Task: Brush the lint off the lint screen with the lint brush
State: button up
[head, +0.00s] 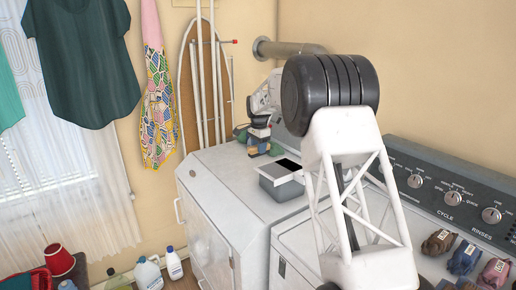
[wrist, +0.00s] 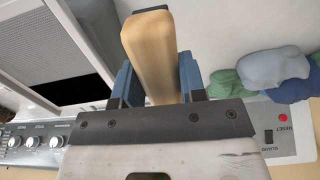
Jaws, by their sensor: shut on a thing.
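My gripper (wrist: 157,82) is shut on the lint brush (wrist: 150,48), gripping its pale wooden handle between two blue fingers. The brush's far end is dark, and its bristles cannot be made out. The lint screen (wrist: 45,38), a grey mesh panel in a white frame, lies left of the brush in the wrist view, apart from it, beside a black opening. In the head view my gripper (head: 258,130) is small and partly hidden, low over the back of the white machine top. There I cannot make out the brush or the mesh clearly.
A grey box (head: 281,184) with a white rim and black opening stands on the machine, right of my gripper. Green and blue bundles (wrist: 272,68) lie close on the right in the wrist view. A control panel (head: 450,190) and several coloured bundles (head: 464,258) are at right.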

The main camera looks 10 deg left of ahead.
jog(key=s+d+r, duration=0.2)
jog(key=d+r, duration=0.2)
jog(key=d, duration=0.3)
jog(key=s+d+r, duration=0.2)
jog(key=d+r, duration=0.2)
jog(key=d, duration=0.3)
jog(key=shift+s, duration=0.3)
jog(key=shift+f, duration=0.1)
